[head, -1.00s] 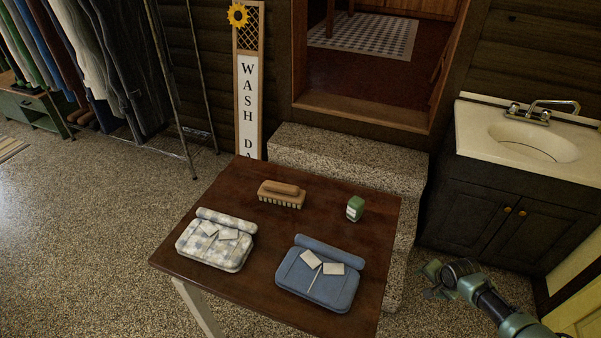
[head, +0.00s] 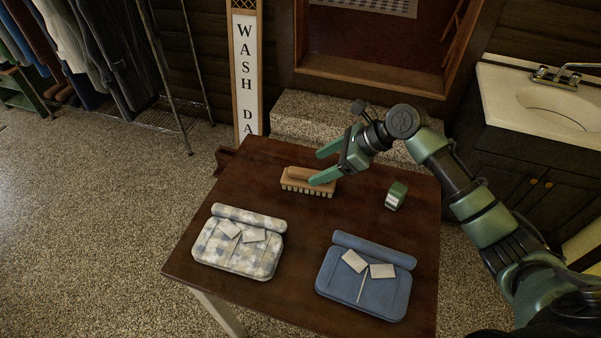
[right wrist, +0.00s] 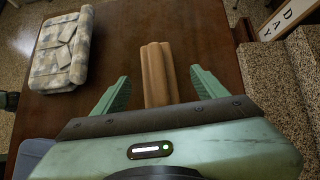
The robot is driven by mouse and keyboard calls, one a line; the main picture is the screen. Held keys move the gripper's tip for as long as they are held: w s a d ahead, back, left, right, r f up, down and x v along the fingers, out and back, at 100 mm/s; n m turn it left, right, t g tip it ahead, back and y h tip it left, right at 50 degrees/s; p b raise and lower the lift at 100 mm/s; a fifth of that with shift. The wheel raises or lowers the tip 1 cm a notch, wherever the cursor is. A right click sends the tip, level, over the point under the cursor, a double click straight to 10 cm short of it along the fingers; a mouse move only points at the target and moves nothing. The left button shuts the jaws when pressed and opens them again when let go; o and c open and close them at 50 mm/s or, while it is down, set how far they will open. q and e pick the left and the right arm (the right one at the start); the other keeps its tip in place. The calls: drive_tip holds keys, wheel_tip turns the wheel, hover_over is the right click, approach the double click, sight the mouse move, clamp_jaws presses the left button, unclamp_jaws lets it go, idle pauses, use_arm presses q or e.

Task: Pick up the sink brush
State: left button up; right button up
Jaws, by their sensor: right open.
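The sink brush (head: 296,183) is a wooden block with a raised handle and pale bristles below. It lies on the far part of the dark wooden table (head: 290,230). My right gripper (head: 318,168) is open above the brush's right end, its two green fingers apart. In the right wrist view, the brush (right wrist: 158,72) shows between the open fingers (right wrist: 157,85), with a gap on each side. My left gripper is not in view.
A small green box (head: 396,195) stands right of the brush. A patterned folded shirt (head: 238,248) and a blue folded shirt (head: 362,282) lie on the near side. A sink cabinet (head: 530,165) stands at the right, and a stone step (head: 300,110) lies behind the table.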

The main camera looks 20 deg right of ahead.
drive_tip(key=shift+w+a+f, duration=0.35)
drive_tip(key=shift+f, duration=0.05)
drive_tip(key=shift+a+f, duration=0.1)
drive_tip(key=shift+a, duration=0.15)
drive_tip(key=shift+s+a+f+p, duration=0.1)
drive_tip(key=shift+a+f+p, duration=0.3)
drive_tip(key=shift+a+f, duration=0.45)
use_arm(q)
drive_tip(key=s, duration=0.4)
use_arm(e)
drive_tip(key=x, duration=0.2)
drive_tip(key=shift+w+a+f, duration=0.1)
drive_tip(key=shift+w+f, duration=0.2)
drive_tip(key=shift+w, duration=0.05)
drive_tip(key=shift+w+a+f, duration=0.1)
drive_tip(key=shift+a+f, duration=0.15)
drive_tip(key=shift+f, duration=0.1)
drive_tip(key=c, duration=1.5)
clamp_jaws()
wheel_tip(320, 180, up, 20)
wheel_tip(320, 180, up, 8)
drive_tip(key=p, duration=1.2)
hover_over(310, 173)
drive_tip(key=w+a, duration=0.2)
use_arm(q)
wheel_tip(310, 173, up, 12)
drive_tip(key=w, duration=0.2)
use_arm(e)
drive_tip(key=shift+s+d, duration=0.1)
drive_tip(key=shift+s, duration=0.05)
